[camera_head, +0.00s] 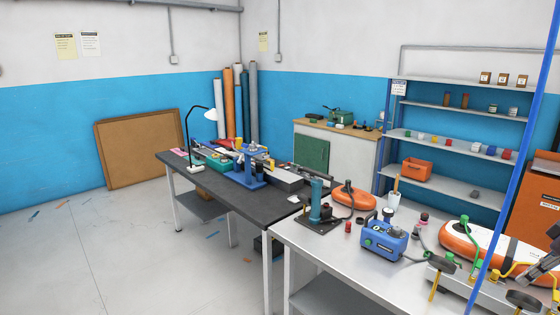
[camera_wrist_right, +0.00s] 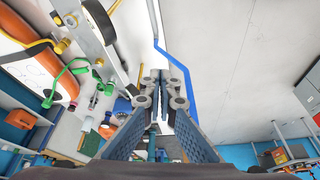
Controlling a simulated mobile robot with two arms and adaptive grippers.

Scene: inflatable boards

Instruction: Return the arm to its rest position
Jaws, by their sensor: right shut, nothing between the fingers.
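My right gripper (camera_head: 552,238) shows only in part at the right edge of the head view, above the right end of the metal table. In the right wrist view my right gripper (camera_wrist_right: 155,80) has its two fingers together, with nothing between them. My left gripper and left arm are not in the head view.
The metal table (camera_head: 310,250) holds a blue pump unit (camera_head: 385,238), a green press (camera_head: 318,205) and an orange-and-white inflatable board (camera_head: 490,245). A blue post (camera_head: 516,150) stands close at the right. A dark workbench (camera_head: 225,190) is farther left. The left floor is mostly clear.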

